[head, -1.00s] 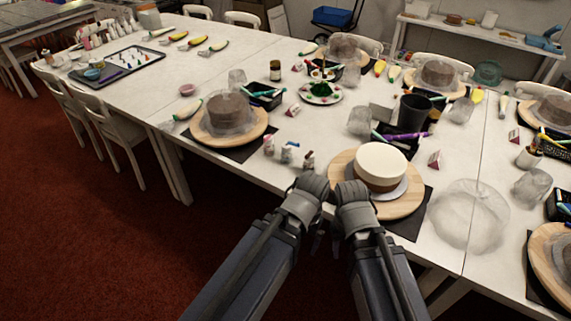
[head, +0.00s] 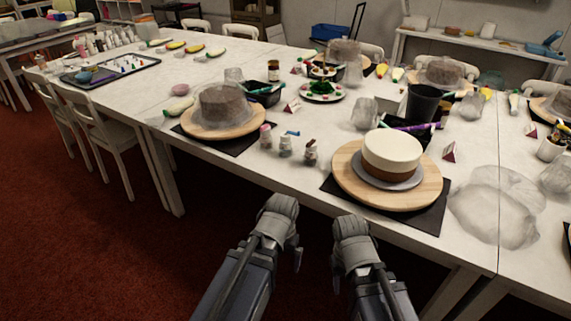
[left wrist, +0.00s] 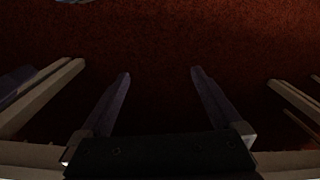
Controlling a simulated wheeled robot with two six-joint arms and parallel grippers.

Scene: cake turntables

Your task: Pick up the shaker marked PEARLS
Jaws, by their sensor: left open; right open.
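Three small shakers stand upright in a row near the table's front edge: a pink-topped one (head: 265,136), a middle one with a pale grey top (head: 285,146), and a dark-topped one (head: 311,152). Their labels are too small to read, so I cannot tell which is marked PEARLS. My left gripper (head: 296,258) is in front of the table edge, below the shakers in the picture. In the left wrist view its two fingers (left wrist: 160,75) are spread and empty over red carpet. My right gripper (head: 335,266) is beside it, also clear of the table; its fingers are mostly hidden.
A white-topped cake (head: 392,152) on a wooden turntable (head: 425,185) stands right of the shakers. A covered brown cake (head: 222,105) on another turntable is at their left. A crumpled clear cover (head: 495,208) lies further right. White chairs (head: 105,140) stand along the left side.

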